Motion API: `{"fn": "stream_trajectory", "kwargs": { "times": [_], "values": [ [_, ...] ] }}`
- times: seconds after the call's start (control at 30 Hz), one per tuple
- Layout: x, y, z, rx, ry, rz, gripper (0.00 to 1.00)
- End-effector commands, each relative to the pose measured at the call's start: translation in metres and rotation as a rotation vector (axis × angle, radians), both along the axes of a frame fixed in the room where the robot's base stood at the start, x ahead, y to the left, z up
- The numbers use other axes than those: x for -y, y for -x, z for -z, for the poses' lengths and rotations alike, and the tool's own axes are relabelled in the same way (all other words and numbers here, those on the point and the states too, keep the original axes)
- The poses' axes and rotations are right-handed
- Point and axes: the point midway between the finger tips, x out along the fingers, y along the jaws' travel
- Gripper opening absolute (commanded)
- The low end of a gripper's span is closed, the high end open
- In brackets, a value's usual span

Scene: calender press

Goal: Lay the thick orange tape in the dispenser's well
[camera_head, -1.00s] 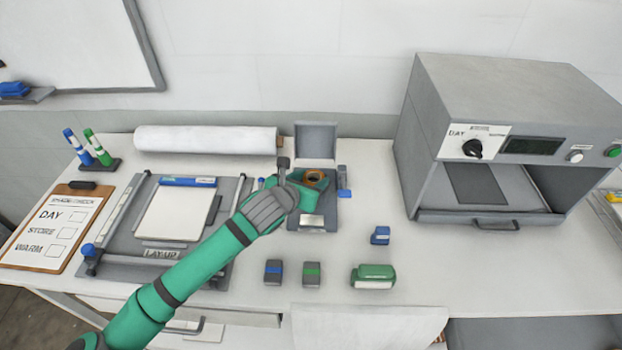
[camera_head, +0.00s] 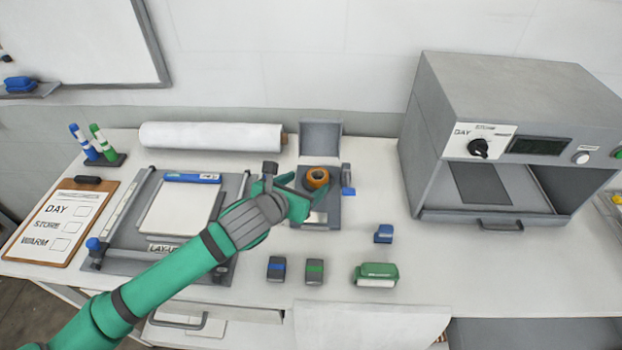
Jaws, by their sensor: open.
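The thick orange tape (camera_head: 317,178) is a small ring with a dark centre. It sits in the middle of the grey dispenser (camera_head: 333,210), in the area of its well, below the raised lid (camera_head: 321,137). I cannot tell how deep it rests. My gripper (camera_head: 303,188) is open just to the left of the tape, and the tape shows clear of most of it. The gripper and the arm's wrist hide the left side of the dispenser.
The layup board (camera_head: 130,247) lies left, with a white roll (camera_head: 210,137) behind it. Small blocks (camera_head: 314,271), a green-topped block (camera_head: 376,274) and a blue one (camera_head: 383,233) stand in front. The press (camera_head: 500,140) is at right. The table between is clear.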

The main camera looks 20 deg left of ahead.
Motion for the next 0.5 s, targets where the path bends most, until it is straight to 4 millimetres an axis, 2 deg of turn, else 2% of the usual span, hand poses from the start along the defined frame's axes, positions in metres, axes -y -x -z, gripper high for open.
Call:
{"fn": "stream_trajectory", "kwargs": {
  "times": [0.03, 0.2, 0.5],
  "values": [
    [-0.003, 0.009, -0.005, 0.0, -0.003, -0.003, 0.67],
    [-0.006, 0.029, -0.016, 0.0, -0.001, -0.005, 0.67],
    [-0.007, 0.039, -0.02, -0.001, 0.001, -0.005, 0.67]
  ]
}}
